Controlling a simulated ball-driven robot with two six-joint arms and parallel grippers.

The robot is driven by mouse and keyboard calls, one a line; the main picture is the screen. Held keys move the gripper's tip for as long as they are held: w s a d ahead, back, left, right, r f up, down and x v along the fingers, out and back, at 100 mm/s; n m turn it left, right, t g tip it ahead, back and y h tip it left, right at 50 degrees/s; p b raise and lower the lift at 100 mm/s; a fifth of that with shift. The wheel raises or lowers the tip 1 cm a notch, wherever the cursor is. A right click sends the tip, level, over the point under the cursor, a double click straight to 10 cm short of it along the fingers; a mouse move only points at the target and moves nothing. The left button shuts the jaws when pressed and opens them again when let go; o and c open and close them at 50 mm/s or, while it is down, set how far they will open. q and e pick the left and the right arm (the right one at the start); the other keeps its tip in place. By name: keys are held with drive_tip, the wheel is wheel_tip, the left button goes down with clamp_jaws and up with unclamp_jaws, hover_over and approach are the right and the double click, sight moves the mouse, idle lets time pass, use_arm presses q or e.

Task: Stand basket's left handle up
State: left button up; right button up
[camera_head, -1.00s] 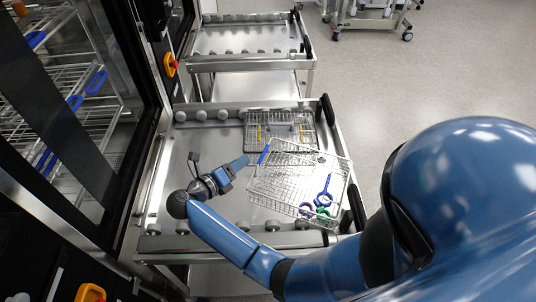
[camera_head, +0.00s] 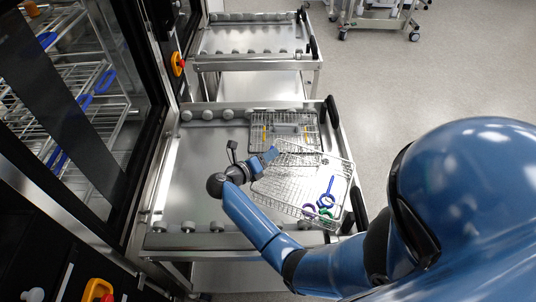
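The wire basket (camera_head: 290,190) lies at an angle on the steel cart, at its right side. A purple-blue ring-handled tool (camera_head: 327,199) and a green-ringed one (camera_head: 325,213) lie in its near right corner. My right gripper (camera_head: 270,155) is at the basket's far left corner, where the blue left handle is. The fingers cover that handle, so I cannot tell whether they touch or hold it, or whether they are open. My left gripper is out of view.
A second wire tray (camera_head: 284,130) with yellow and grey items lies behind the basket on the cart (camera_head: 200,170). The cart's left half is clear. Another empty cart (camera_head: 255,40) stands behind. A glass-fronted washer with racks is at left.

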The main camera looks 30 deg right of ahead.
drive_tip(key=shift+d, duration=0.2)
clamp_jaws()
drive_tip(key=shift+w+a+n+h+b, duration=0.3)
drive_tip(key=shift+w+n+h+b, duration=0.15)
drive_tip(key=shift+n, duration=0.25)
unclamp_jaws()
